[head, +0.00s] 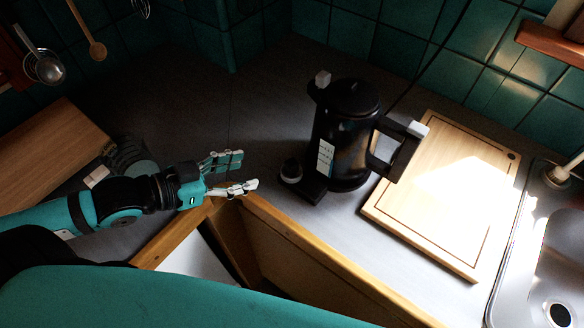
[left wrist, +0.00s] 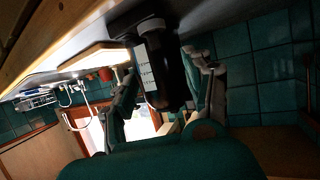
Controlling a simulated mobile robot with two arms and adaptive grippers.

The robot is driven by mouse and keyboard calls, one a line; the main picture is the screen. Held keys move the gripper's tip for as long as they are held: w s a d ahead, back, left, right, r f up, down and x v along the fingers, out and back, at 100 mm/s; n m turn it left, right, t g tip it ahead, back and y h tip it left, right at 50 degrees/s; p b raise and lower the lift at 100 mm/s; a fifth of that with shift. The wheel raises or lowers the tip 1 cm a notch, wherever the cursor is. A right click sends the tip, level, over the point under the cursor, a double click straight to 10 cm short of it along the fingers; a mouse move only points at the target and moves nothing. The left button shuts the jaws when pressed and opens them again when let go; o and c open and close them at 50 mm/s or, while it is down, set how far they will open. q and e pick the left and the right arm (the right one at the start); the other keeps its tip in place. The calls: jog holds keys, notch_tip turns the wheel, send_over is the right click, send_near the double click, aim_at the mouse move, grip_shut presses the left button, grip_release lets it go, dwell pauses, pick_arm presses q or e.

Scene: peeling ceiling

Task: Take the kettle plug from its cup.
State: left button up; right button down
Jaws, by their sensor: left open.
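A black kettle (head: 345,140) with a pale marked strip on its side stands upright on the grey counter. It also shows in the left wrist view (left wrist: 172,82), between my fingers in the picture. My right gripper is not in view.
A wooden cutting board (head: 447,190) lies right of the kettle, and a metal sink (head: 553,255) is beyond it. A wooden board (head: 50,150) lies at left. The counter's wooden front edge (head: 290,228) runs below my left gripper. The counter behind the gripper is clear.

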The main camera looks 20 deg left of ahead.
aim_at(289, 164)
pick_arm(q)
jog(key=x, duration=0.2)
jog(key=shift+w+d, duration=0.15)
jog(key=shift+w, duration=0.05)
jog(key=x, duration=0.5)
jog(key=shift+d, duration=0.15)
jog(key=p+x, duration=0.1)
jog(key=x, duration=0.3)
jog(key=shift+w+d+f+p, duration=0.1)
jog(key=shift+w+d+p, duration=0.1)
jog(key=shift+d+p, duration=0.15)
jog(key=shift+w+d+f, duration=0.25)
jog(key=shift+f, duration=0.05)
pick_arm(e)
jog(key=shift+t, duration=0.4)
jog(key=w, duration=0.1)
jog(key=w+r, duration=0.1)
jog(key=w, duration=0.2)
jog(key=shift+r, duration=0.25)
pick_arm(q)
jog(key=shift+s+a, duration=0.1)
